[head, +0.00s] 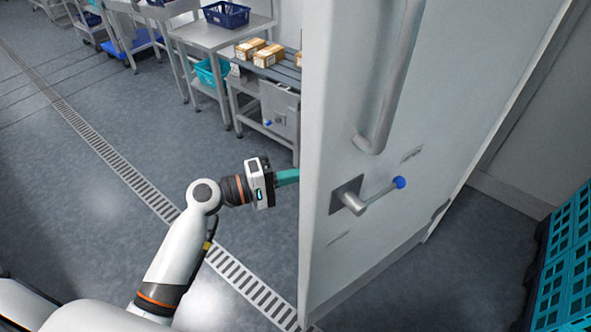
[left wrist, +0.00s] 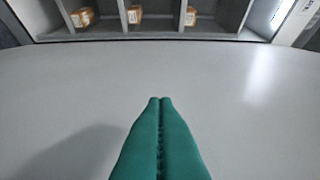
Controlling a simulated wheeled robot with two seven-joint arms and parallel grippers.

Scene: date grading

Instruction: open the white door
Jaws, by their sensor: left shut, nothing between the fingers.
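The white door (head: 335,110) stands partly open, its free edge towards me and a gap behind it in the head view. On its face are a long vertical pull bar (head: 392,85) and a metal lever handle (head: 372,195) with a blue end. My left gripper (head: 290,176) reaches to the left of the door's free edge, its fingertips partly hidden behind the door. In the left wrist view its teal fingers (left wrist: 161,100) are pressed together and empty, over a pale smooth surface (left wrist: 70,80) that looks like the door's far face. My right gripper is not in view.
Teal crates (head: 566,262) are stacked at the right. Behind the door, a conveyor (head: 285,72) carries cardboard boxes, beside a metal table (head: 215,37) with a dark blue basket. A floor drain grate (head: 130,176) runs across open grey floor at the left.

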